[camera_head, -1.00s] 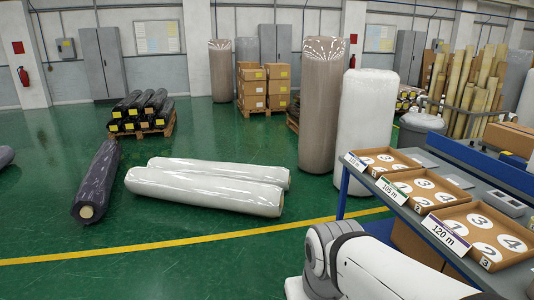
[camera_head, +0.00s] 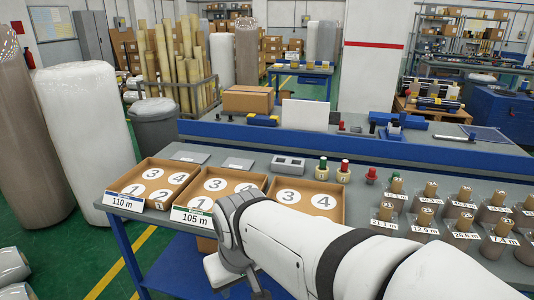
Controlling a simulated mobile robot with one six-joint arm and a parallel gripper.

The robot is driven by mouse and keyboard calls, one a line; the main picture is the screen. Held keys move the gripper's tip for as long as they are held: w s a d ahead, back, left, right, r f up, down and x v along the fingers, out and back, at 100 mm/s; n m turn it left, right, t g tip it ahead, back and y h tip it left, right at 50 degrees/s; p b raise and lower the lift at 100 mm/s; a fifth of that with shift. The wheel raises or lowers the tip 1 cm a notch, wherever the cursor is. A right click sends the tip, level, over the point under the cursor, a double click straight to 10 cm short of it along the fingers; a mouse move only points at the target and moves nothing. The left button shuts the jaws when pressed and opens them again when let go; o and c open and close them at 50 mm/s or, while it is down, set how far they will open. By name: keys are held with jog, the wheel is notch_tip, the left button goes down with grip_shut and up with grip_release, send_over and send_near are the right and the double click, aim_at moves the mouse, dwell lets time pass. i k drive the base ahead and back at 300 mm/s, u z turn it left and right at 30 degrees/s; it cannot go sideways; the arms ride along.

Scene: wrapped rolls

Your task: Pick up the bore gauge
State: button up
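I cannot pick out a bore gauge with certainty in this view. Small upright items stand on the grey table behind the trays: one with a green top (camera_head: 322,168), one with a red top (camera_head: 343,171) and a short red one (camera_head: 371,176). A flat grey box (camera_head: 287,165) with two dark windows lies to their left. My white arm crosses the lower middle of the picture and hides part of the trays and the table's front.
Cardboard trays with numbered discs, labelled 110 m (camera_head: 147,186) and 105 m (camera_head: 213,200), line the table's left side. Several labelled plugs (camera_head: 430,220) stand at right. A blue-edged bench (camera_head: 290,138) stands behind. Wrapped rolls (camera_head: 80,135) stand left, near green floor.

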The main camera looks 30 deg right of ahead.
aim_at(323, 162)
jog(key=z, duration=0.55)
jog(key=i, duration=0.95)
jog(key=z, duration=0.5)
jog(key=k, duration=0.9)
jog(key=z, duration=0.15)
jog(key=i, duration=0.9)
jog(key=u, duration=0.1)
